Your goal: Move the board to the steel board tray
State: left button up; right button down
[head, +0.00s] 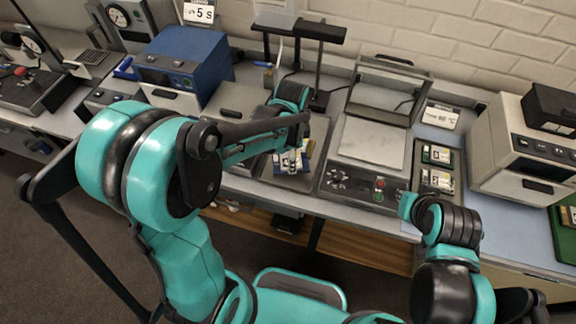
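A small board (291,162) with yellow, white and dark parts shows at a shallow grey metal tray (302,183), left of the white-topped machine. I cannot tell whether it rests there or is held just above. My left arm reaches over this tray from the left; its wrist and links hide its gripper's fingertips, so its grip is unclear. Two similar boards, an upper one (438,155) and a lower one (437,180), lie in a dark tray (459,160) right of the machine. My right arm is at the lower right, with no gripper fingers visible.
The machine (372,141) has a raised frame behind its plate and front buttons. A blue box (186,62) stands back left, a beige unit (525,150) right. A black stand (318,60) rises behind the tray.

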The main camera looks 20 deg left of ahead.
pick_arm(q)
jog(key=shift+a+f, duration=0.35)
jog(key=shift+f, duration=0.1)
notch_tip(320, 180, down, 4)
jog(key=shift+r+b, duration=0.2)
jog(key=shift+b, duration=0.55)
jog(key=shift+s, duration=0.1)
jog(key=o, duration=1.2)
jog(key=shift+f, duration=0.1)
